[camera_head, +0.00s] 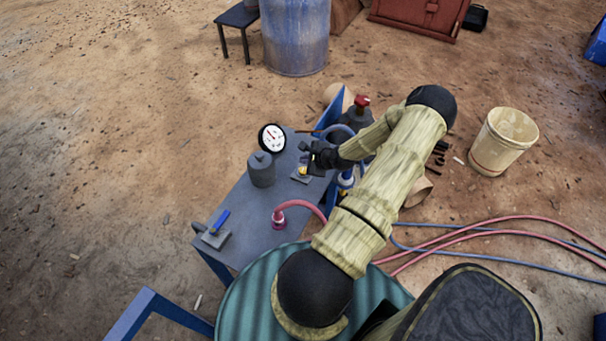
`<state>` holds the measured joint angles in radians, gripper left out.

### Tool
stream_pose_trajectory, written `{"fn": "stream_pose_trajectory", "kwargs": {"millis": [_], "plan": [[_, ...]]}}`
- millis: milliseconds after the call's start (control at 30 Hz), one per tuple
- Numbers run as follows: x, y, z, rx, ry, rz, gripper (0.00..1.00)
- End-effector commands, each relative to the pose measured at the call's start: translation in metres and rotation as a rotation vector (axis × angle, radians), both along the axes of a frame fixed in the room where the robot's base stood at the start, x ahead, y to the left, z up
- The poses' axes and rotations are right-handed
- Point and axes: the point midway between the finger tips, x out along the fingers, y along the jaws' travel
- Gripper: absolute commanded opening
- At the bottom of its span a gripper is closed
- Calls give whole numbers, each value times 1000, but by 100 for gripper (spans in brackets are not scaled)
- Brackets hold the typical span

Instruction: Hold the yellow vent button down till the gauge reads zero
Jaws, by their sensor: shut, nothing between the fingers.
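The yellow vent button (302,171) sits on a small grey base on the grey bench (235,205). Only part of it shows, because my gripper (305,160) is right at it. My gripper is dark and shut with nothing in it, its tip over or against the button. I cannot tell whether it touches or presses the button down. The round gauge (272,138) with a white face and black rim stands at the bench's far left edge. Its needle is too small to read for certain.
A dark grey cylinder (262,169) stands close left of the button. A blue-handled valve (217,226) is at the bench's near left. A pink hose (302,205) arches off the near right side. A red-topped item (361,103) stands behind my arm. A cream bucket (504,141) is on the ground.

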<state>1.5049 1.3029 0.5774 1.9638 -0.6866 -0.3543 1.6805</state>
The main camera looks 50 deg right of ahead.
Motion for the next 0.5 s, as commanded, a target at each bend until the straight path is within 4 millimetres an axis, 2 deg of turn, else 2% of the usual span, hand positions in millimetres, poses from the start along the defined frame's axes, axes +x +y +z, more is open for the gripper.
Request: {"fn": "stream_pose_trajectory", "kwargs": {"millis": [33,200,500], "plan": [[0,0,-11,1,0,-1,0],[0,0,-23,0,-1,-1,0],[0,0,-25,1,0,-1,0]]}}
